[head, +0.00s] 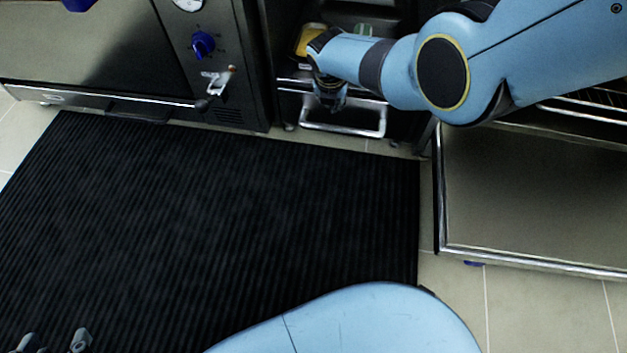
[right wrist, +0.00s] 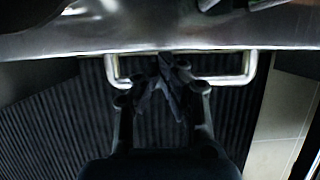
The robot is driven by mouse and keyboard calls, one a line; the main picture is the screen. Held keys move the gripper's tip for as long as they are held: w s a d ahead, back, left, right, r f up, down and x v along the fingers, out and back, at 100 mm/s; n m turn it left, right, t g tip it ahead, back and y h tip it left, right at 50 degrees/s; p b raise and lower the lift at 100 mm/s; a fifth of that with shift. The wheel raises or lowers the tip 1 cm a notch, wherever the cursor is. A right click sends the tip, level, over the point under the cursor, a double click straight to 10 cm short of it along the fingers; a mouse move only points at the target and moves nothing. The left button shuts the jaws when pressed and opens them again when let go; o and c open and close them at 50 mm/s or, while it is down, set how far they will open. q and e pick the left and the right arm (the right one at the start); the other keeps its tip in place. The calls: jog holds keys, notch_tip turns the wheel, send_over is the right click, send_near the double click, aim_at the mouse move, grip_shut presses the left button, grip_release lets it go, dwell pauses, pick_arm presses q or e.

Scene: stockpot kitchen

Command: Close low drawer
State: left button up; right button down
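The low drawer's metal front edge (right wrist: 60,38) and its bar handle (right wrist: 228,80) show in the right wrist view. In the head view the handle (head: 345,131) is on the low unit at the top middle, and the drawer interior is partly visible above it. My right gripper (head: 329,103) points down at the handle; in the right wrist view its fingertips (right wrist: 171,68) are together in front of the handle bar. Contact with the bar is unclear. My left gripper (head: 55,340) is at the bottom left corner, its fingers apart and empty.
A yellow item (head: 309,38) and a greenish item (head: 363,30) show in or above the drawer. An oven with a blue knob (head: 203,44) stands to the left. A metal cabinet (head: 535,195) stands to the right. A black ribbed mat (head: 220,220) covers clear floor.

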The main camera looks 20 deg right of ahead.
jog(key=shift+w+d+r, duration=0.1)
jog(key=shift+w+r, duration=0.1)
jog(key=shift+w, duration=0.1)
